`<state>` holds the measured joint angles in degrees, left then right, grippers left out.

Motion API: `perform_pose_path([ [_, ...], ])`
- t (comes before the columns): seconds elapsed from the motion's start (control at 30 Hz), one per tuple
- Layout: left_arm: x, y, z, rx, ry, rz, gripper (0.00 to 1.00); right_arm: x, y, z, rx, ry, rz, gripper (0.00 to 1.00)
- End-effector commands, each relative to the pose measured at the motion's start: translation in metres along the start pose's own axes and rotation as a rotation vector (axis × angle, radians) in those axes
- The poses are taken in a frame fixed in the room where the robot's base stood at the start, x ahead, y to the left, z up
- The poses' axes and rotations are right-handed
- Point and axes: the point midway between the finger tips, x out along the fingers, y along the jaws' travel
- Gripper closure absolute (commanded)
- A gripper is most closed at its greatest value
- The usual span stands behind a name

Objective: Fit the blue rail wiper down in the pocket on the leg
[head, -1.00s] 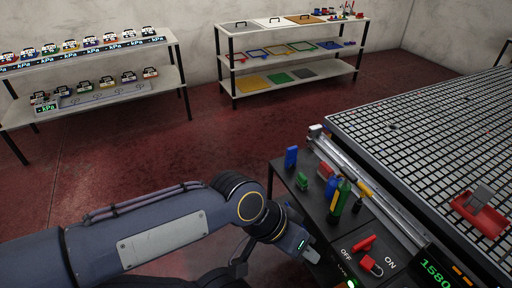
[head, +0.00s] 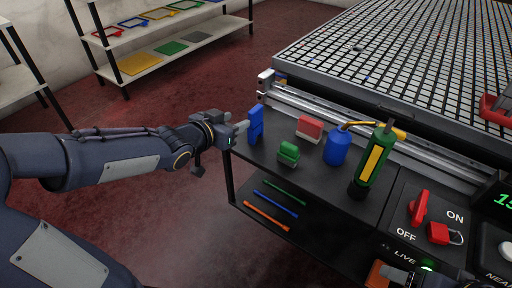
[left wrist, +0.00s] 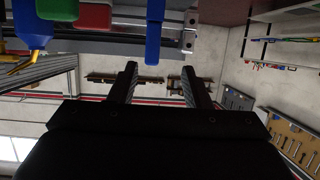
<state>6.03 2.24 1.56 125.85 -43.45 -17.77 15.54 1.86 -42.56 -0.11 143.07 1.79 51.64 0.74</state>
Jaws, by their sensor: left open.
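The blue rail wiper (head: 256,124) stands upright near the left end of the black shelf beside the grid table. My left gripper (head: 241,127) is just left of it, open, with its fingers pointing toward it. In the left wrist view the two fingers (left wrist: 160,85) are apart with nothing between them. The blue wiper (left wrist: 154,32) shows there at the top, beyond the fingertips. I cannot make out the pocket on the leg. Part of what seems to be my right gripper (head: 405,277) shows at the bottom right edge; its fingers are not clear.
A green block (head: 289,153), a red and white block (head: 310,128), a blue oil can (head: 336,147) and a green-yellow bottle (head: 374,162) stand to the right on the shelf (head: 315,175). A metal rail (head: 350,118) runs behind them. A switch panel is farther right.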

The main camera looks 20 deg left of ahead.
Motion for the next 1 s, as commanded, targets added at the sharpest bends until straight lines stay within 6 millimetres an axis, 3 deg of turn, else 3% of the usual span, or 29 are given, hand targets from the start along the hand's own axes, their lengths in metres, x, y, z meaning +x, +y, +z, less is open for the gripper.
perform_pose_path([
  [0.03, 0.011, 0.004, 0.013, 0.009, 0.016, 0.021, 0.56, 0.012, 0.006, 0.006, 0.000, 0.001, 0.000, 0.32],
  [0.1, 0.018, 0.007, 0.014, 0.017, 0.035, 0.040, 0.56, 0.016, 0.007, 0.008, 0.000, 0.001, 0.000, 0.32],
  [0.7, 0.090, 0.016, 0.009, 0.022, 0.047, 0.053, 0.56, 0.037, 0.017, 0.019, 0.000, 0.001, 0.000, 0.32],
  [1.0, 0.096, 0.016, 0.007, 0.021, 0.047, 0.051, 0.56, 0.037, 0.017, 0.019, 0.000, 0.001, 0.000, 0.32],
])
